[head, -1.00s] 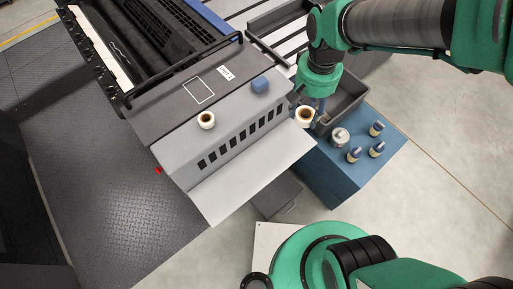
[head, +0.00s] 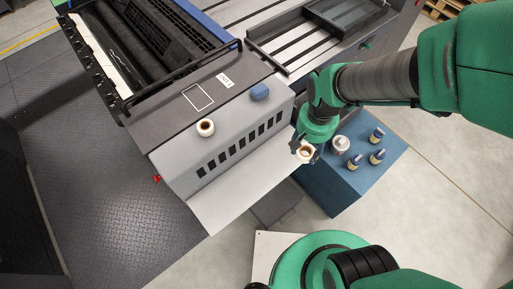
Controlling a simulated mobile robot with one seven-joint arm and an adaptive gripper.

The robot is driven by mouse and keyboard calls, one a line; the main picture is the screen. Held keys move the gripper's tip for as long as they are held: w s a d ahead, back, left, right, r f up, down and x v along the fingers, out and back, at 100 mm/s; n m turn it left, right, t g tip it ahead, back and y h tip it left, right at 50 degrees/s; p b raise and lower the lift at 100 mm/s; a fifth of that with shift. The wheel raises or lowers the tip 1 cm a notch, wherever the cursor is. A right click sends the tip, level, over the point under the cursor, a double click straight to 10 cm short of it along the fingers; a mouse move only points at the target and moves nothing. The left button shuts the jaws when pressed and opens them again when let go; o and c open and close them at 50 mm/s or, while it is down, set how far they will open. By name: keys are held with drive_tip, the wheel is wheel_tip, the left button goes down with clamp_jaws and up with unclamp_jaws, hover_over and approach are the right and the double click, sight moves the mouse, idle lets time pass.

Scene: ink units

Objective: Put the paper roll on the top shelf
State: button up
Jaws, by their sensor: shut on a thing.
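My gripper (head: 306,147) is shut on a paper roll (head: 306,152), a cream ring with a brown core. It holds the roll at the right end of the pale sloping panel, beside the blue cabinet. The fingers are small and partly hidden by the green wrist. A second, similar roll (head: 205,127) stands on the grey upper ledge (head: 228,120) of the machine. Behind that ledge is a dark flat top (head: 170,125) with a white outlined rectangle (head: 198,97) and a small label. I cannot tell which surface is the top shelf.
A blue block (head: 259,92) sits on the ledge, right of the second roll. The blue cabinet (head: 340,190) bears a pale can (head: 340,145) and several blue-and-white bottles (head: 354,162). A black rail (head: 185,72) edges the dark top. The outlined rectangle is empty.

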wheel_tip(320, 180, down, 23)
drive_tip(key=shift+f+n+b, duration=0.2)
drive_tip(key=shift+n+b, duration=0.2)
drive_tip(key=shift+b, duration=0.8)
drive_tip(key=shift+r, duration=0.1)
drive_tip(key=b, duration=0.2)
hover_over(285, 151)
drive_tip(key=shift+d+f, duration=0.1)
drive_tip(key=shift+f, duration=0.65)
drive_tip(key=shift+f, duration=1.75)
drive_tip(key=shift+f, duration=0.1)
